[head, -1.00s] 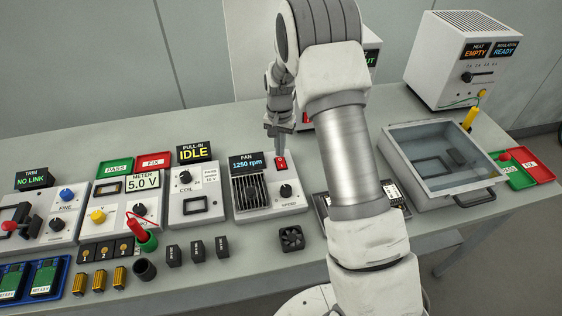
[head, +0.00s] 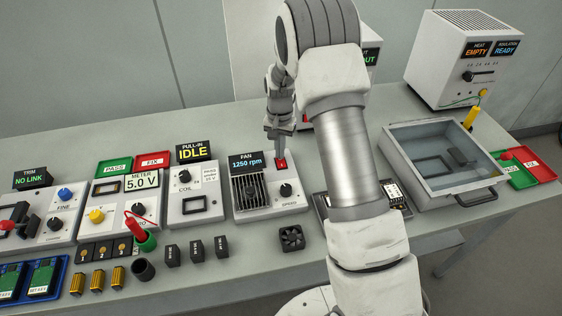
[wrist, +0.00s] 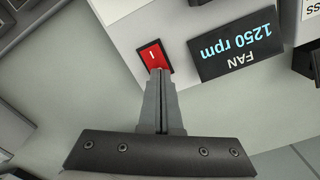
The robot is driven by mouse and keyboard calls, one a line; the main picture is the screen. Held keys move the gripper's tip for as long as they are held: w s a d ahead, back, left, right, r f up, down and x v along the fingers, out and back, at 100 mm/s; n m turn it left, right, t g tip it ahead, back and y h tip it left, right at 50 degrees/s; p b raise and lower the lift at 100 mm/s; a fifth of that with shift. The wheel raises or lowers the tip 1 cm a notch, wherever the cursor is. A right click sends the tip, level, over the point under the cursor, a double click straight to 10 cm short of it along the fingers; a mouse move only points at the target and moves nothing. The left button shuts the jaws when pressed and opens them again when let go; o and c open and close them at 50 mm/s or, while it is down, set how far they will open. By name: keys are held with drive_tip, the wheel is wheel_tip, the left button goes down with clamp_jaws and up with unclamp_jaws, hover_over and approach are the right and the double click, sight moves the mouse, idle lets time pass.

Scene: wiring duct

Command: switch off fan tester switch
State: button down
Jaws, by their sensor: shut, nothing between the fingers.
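The fan tester (head: 264,201) is a white box with a black grille, a speed knob (head: 286,190) and a display (head: 246,162) reading 1250 rpm. Its red rocker switch (head: 281,163) is at the upper right of its top face; in the wrist view the switch (wrist: 155,56) shows a white line mark. My gripper (head: 280,156) is shut and empty, pointing down at the switch. In the wrist view the closed fingertips (wrist: 158,72) overlap the switch's near edge; I cannot tell whether they press on it.
The coil tester (head: 193,199) stands close on the left. A small black fan (head: 291,238) lies in front.

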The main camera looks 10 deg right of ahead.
drive_tip(key=shift+f, duration=0.3)
drive_tip(key=shift+r+p, duration=1.8)
drive_tip(key=shift+r, duration=1.7)
